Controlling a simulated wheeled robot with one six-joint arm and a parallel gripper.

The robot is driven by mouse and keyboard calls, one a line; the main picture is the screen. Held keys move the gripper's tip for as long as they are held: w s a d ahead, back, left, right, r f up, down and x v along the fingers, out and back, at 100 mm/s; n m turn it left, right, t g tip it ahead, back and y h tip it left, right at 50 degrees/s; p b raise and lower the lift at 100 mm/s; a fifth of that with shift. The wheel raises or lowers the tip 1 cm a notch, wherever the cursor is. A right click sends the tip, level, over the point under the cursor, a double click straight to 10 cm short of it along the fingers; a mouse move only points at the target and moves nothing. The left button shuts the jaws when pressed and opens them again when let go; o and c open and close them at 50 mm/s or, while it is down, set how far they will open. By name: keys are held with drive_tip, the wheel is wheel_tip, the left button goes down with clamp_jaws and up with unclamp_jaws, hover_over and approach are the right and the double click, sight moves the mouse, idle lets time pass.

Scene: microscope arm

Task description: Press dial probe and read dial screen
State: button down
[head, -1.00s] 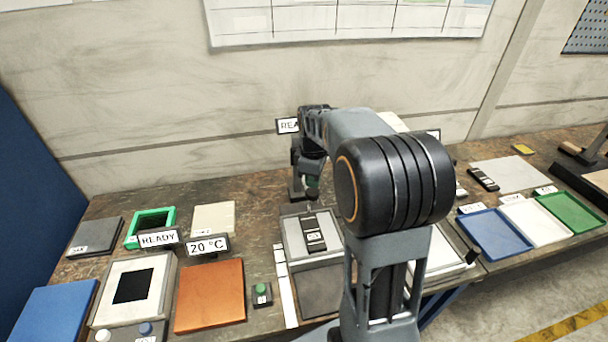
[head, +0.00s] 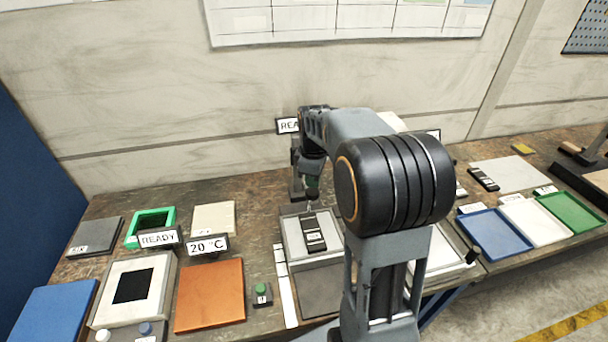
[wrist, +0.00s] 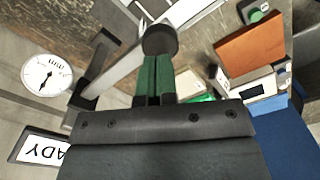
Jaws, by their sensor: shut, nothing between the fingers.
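My gripper (wrist: 155,80) has green fingers pressed together, with their tips at a dark round cap (wrist: 160,38) in the wrist view. The cap may be the probe head, and contact is hard to tell. In the head view the gripper (head: 312,187) is above the back of a grey tray, and a thin pale stem (head: 309,207) shows below it. A white round dial (wrist: 47,74) with a dark needle shows at left in the wrist view; its figures are too small to read.
The grey tray (head: 293,243) holds a black device (head: 314,236). To the left are an orange plate (head: 209,295), a green button (head: 262,289), a "20 °C" sign (head: 207,245) and a white box (head: 105,298). Blue (head: 490,235), white and green trays lie right.

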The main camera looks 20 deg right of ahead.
sight(313, 191)
drive_tip(key=shift+f+b, duration=2.05)
drive_tip(key=shift+f, duration=1)
drive_tip(key=shift+r, duration=0.1)
drive_tip(key=shift+r+p, duration=2.7)
drive_tip(key=shift+r, duration=0.55)
wheel_tip(313, 191, up, 14)
drive_tip(key=shift+f+b, duration=0.15)
drive_tip(key=shift+b, duration=0.3)
